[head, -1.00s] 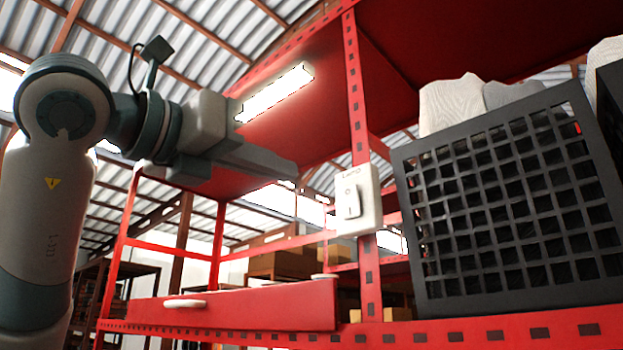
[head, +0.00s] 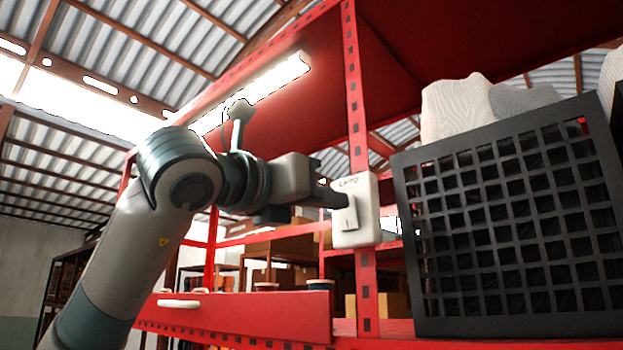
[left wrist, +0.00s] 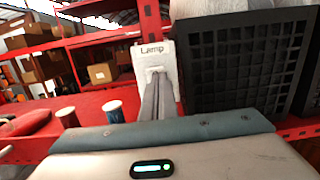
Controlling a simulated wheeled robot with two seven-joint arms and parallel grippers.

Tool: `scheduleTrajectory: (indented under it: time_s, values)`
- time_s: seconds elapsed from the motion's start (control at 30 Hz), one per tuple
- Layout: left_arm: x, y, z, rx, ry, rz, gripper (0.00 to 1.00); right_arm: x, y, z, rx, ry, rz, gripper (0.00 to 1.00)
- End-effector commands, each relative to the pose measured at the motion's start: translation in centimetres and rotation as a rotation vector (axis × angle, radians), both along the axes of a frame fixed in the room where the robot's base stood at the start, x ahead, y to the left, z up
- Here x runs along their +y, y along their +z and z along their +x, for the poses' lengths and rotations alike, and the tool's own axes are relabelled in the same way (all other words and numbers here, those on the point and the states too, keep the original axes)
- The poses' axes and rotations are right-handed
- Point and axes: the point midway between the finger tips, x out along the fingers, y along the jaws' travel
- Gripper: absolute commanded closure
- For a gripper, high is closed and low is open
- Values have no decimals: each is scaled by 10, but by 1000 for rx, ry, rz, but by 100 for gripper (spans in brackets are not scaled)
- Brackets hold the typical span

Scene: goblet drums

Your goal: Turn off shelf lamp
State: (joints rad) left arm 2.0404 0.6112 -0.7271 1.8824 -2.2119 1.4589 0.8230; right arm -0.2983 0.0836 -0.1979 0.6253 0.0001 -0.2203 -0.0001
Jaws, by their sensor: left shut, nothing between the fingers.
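The shelf lamp (head: 262,88) is a long white tube under the red upper shelf, and it glows. Its white switch box (head: 354,222), marked "Lamp", is fixed to the red upright post. My left gripper (head: 343,199) is shut and empty, with its fingertips at the front of the switch box, over the rocker. In the left wrist view the closed fingers (left wrist: 159,92) point at the switch box (left wrist: 143,55) and cover the lower part of the rocker. I cannot tell whether the tips press on it. My right gripper is not in view.
A black lattice crate (head: 510,220) with pale sacks (head: 470,105) stands right of the post. A red drawer (head: 240,315) is below the arm. In the left wrist view, two small spools (left wrist: 113,111) stand left of the fingers. Cardboard boxes (left wrist: 101,74) are behind.

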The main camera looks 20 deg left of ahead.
Motion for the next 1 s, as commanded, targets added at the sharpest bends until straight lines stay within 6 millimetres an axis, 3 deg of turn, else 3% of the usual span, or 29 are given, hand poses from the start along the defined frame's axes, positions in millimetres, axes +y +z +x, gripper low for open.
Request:
scheduleTrajectory:
  time_s: [0.2, 1.0]
  values:
    - [-5, 2, 12, 0, 0, 1, 100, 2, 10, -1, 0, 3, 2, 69]
    - [-6, 3, 19, 47, 2, 17, 100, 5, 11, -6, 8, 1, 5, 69]
